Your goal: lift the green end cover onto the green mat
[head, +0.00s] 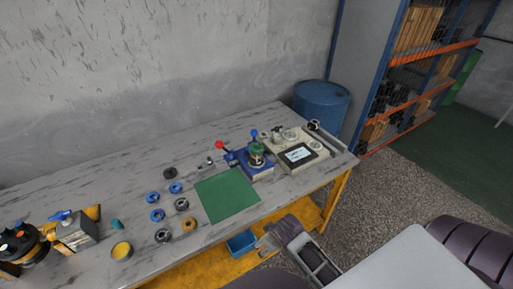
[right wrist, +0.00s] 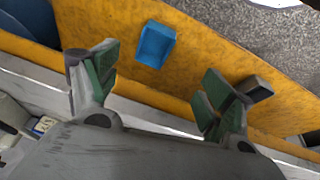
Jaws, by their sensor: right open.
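The green end cover (head: 257,148) appears as the green top of the part standing on the blue fixture (head: 249,165) toward the right of the bench in the head view. The green mat (head: 228,195) lies flat and bare just left of and in front of the fixture. My right gripper (head: 266,241) is off the bench's front edge, apart from the cover and mat. The right wrist view shows the same gripper (right wrist: 160,82) open with nothing between its fingers. My left gripper is not in view.
Several rings (head: 162,236) lie left of the mat. A beige unit with a screen (head: 299,153) stands right of the fixture. Red and blue knobbed levers (head: 220,145) rise beside the cover. A blue bin (head: 241,244) sits on the yellow lower shelf (head: 200,271).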

